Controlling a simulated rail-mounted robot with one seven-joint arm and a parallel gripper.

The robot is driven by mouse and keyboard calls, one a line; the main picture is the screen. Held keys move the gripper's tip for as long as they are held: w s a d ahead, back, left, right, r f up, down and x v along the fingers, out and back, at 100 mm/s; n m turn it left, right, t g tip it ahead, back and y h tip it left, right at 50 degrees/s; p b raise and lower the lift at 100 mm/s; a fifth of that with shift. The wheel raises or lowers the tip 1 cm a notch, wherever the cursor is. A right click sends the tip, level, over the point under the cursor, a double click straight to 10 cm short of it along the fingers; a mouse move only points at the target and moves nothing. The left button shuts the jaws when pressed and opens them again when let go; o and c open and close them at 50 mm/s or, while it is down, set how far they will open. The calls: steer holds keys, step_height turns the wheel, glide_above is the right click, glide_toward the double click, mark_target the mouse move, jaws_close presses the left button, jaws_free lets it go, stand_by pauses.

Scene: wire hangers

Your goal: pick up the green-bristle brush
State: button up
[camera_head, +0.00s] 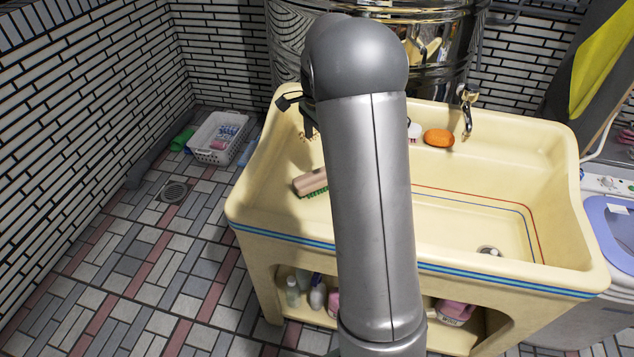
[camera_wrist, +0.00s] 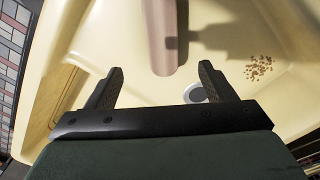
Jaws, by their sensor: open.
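The green-bristle brush (camera_head: 311,182) has a pinkish-brown wooden back and green bristles underneath. It lies in the left part of the cream sink (camera_head: 248,190), partly hidden by my arm in the head view. In the wrist view the brush (camera_wrist: 162,38) shows as a brown bar running from the top edge to between my fingers, its bristles out of sight. My gripper (camera_wrist: 161,72) is open and empty, with one finger on each side of the near end of the brush. I cannot tell how far above it the fingers are. In the head view my arm hides most of the gripper.
An orange sponge or soap (camera_head: 438,137) lies on the sink's back ledge beside the tap (camera_head: 467,108). Small brown bits (camera_wrist: 259,67) and a round drain (camera_wrist: 195,93) are in the basin. Bottles (camera_head: 316,293) stand below. A white basket (camera_head: 217,137) is on the floor.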

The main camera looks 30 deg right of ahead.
mark_target(318, 175)
step_height(318, 175, down, 9)
steer(key=shift+f+p, duration=0.1)
steer(key=shift+p, duration=0.25)
steer(key=f, duration=0.2)
steer(key=f+p, duration=0.1)
steer(key=f, duration=0.2)
steer(key=shift+w+d, duration=0.1)
steer(key=shift+w, duration=0.1)
steer(key=c, duration=1.1)
